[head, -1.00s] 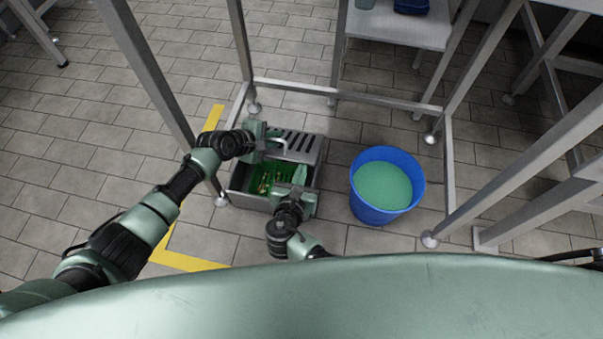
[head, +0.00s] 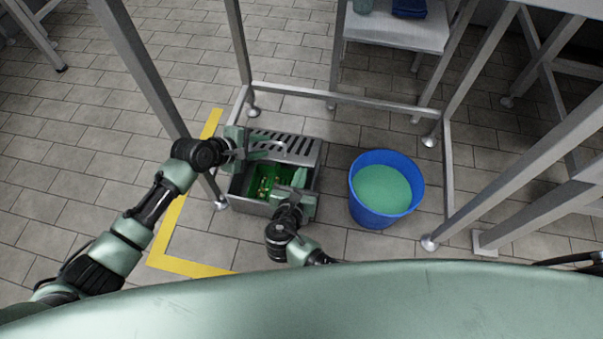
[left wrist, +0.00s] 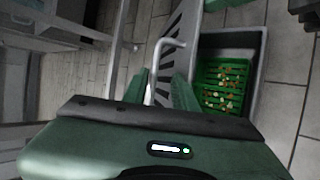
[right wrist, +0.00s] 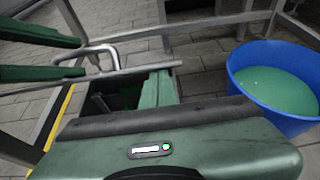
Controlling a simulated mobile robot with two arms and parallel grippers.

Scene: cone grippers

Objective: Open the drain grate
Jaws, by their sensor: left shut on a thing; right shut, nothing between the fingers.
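The drain grate (head: 298,149) is a grey slotted plate over the back of the drain box (head: 240,187). The box's front part is uncovered and shows a green basket (head: 262,185) with small debris, also in the left wrist view (left wrist: 222,85). My left gripper (head: 246,150) is shut on the grate's bent metal handle (left wrist: 165,58). The handle and grate edge also show in the right wrist view (right wrist: 100,52). My right gripper (head: 298,184) is shut and empty at the box's front right, below the grate. Its fingers show in its wrist view (right wrist: 158,88).
A blue bucket (head: 405,210) of green liquid stands right of the box. Metal frame legs and a low rail (head: 340,98) surround the area. Yellow tape (head: 190,265) marks the floor at the left. Tiled floor between box and bucket is clear.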

